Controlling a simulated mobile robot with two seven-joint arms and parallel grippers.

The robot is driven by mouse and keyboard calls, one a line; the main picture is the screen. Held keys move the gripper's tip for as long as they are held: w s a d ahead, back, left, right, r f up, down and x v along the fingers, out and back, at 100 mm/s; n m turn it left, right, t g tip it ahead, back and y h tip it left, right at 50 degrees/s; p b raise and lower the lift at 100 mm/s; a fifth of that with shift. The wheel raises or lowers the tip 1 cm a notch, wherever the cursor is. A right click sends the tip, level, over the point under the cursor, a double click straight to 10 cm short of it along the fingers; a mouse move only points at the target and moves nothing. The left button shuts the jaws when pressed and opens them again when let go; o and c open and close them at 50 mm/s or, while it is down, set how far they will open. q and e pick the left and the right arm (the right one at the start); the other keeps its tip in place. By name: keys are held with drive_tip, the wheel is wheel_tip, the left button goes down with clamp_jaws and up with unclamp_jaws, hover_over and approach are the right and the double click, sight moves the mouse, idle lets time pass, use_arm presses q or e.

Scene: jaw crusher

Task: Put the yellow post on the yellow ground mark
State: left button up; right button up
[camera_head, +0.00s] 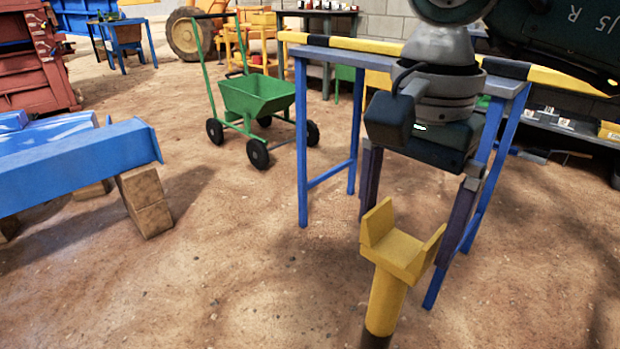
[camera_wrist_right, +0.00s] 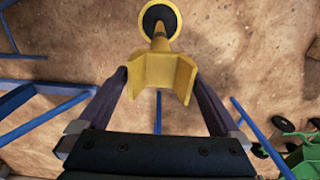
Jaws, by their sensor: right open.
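The yellow post (camera_head: 388,298) stands in front of the blue frame in the head view, with a forked yellow head and a dark foot cut off by the bottom edge. In the right wrist view its head (camera_wrist_right: 163,78) faces me, with a yellow-rimmed dark disc at its foot; I cannot tell whether that rim is part of the post or a ground mark. My right gripper (camera_head: 405,242) is open, its fingers on either side of the head; contact is unclear. It also shows in the wrist view (camera_wrist_right: 162,80). My left gripper is not in view.
A blue frame with a striped black-and-yellow bar (camera_head: 345,44) stands behind my right arm. A green cart (camera_head: 257,95) stands beyond it. A blue beam (camera_head: 75,168) on wooden blocks (camera_head: 146,200) lies left. The dirt ground (camera_head: 240,260) between beam and post is clear.

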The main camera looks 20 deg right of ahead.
wheel_tip(320, 180, up, 10)
drive_tip(key=p, duration=0.2)
drive_tip(key=shift+r, duration=0.25)
drive_tip(key=shift+d, duration=0.15)
